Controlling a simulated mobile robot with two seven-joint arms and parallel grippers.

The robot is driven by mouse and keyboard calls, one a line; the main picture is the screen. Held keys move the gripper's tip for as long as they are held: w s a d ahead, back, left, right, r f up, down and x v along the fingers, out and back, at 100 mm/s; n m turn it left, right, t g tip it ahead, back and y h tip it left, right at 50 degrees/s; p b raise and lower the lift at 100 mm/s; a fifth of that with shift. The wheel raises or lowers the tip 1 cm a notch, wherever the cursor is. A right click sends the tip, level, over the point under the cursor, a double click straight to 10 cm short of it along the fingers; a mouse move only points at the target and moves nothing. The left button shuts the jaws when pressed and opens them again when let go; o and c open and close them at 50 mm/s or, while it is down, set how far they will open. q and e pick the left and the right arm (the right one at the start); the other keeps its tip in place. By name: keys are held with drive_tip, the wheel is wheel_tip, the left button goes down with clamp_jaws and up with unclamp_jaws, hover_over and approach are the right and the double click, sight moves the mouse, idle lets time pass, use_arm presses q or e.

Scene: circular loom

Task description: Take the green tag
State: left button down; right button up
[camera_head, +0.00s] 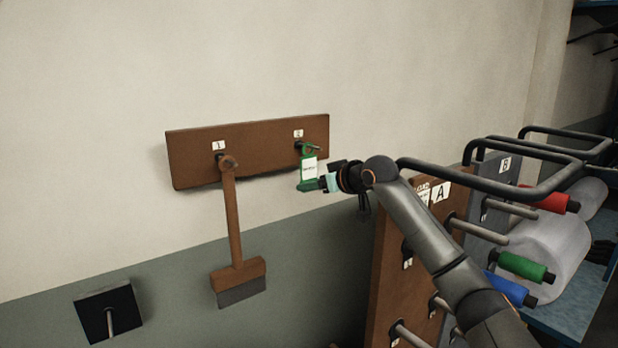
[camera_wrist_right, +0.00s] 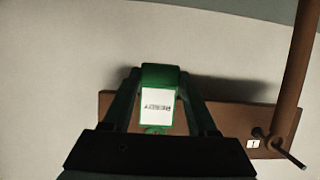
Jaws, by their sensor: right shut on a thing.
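The green tag (camera_head: 307,172) with a white label hangs at peg 2 on the right end of the brown wall board (camera_head: 260,140). My right gripper (camera_head: 322,183) reaches it from the right and is shut on its lower part. In the right wrist view the green tag (camera_wrist_right: 158,104) sits between the two fingers of my right gripper (camera_wrist_right: 158,88), its "READY" label upside down. The tag's top loop still appears around the peg in the head view. My left gripper is not in view.
A brown-handled brush (camera_head: 236,230) hangs from peg 1. A black wall plate with a peg (camera_head: 108,312) is at lower left. At right, a brown rack panel marked A (camera_head: 385,270) carries rods, near black rails and red, green and blue spools.

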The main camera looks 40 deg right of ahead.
drive_tip(key=shift+s, duration=0.2)
clamp_jaws()
drive_tip(key=shift+s+r, duration=0.2)
drive_tip(key=shift+s, duration=0.15)
drive_tip(key=s+b, duration=0.1)
drive_tip(key=s, duration=0.1)
drive_tip(key=s+b, duration=0.1)
drive_tip(key=b, duration=0.1)
drive_tip(key=s+b, duration=0.1)
drive_tip(key=s, duration=0.1)
drive_tip(key=shift+s+a+r+b, duration=0.35)
drive_tip(key=shift+a+b, duration=0.05)
drive_tip(key=shift+f, duration=0.1)
